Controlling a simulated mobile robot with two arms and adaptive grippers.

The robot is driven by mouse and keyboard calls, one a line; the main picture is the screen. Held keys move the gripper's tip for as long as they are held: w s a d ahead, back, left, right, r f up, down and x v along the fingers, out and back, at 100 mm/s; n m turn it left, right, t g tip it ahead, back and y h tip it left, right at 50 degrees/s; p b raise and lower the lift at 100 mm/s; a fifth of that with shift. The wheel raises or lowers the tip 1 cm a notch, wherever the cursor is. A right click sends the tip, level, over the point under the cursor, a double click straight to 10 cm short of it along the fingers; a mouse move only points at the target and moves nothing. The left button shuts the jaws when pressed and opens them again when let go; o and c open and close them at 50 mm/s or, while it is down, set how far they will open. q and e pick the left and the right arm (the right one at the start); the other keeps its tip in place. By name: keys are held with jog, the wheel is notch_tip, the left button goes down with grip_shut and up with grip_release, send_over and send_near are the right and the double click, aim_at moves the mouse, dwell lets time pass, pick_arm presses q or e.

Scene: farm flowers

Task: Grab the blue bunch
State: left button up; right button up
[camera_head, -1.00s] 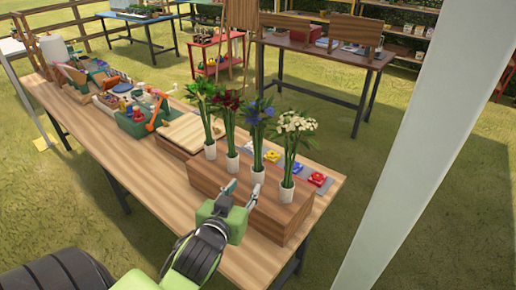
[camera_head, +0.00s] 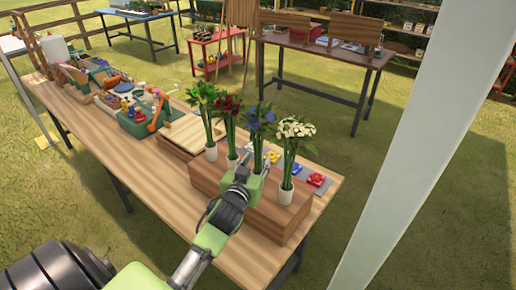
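The blue bunch (camera_head: 261,117) stands upright, third from the left in a row of flower bunches on a wooden box (camera_head: 285,222). My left gripper (camera_head: 256,160) is at its lower stems, with its fingers about either side of them. The gripper hides the bunch's white cup, and I cannot tell whether the fingers are closed on it. To its left are a dark red bunch (camera_head: 228,108) and a yellow-green bunch (camera_head: 204,95), and to its right a white bunch (camera_head: 296,129). My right gripper is not in view.
The neighbouring bunches stand close on both sides of the gripper. Behind the row lie a pale wooden board (camera_head: 187,133) and small coloured items, one of them red (camera_head: 316,180). The front left of the wooden table (camera_head: 140,170) is clear.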

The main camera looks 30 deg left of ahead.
pick_arm(q)
jog(key=shift+x, duration=1.2)
grip_shut()
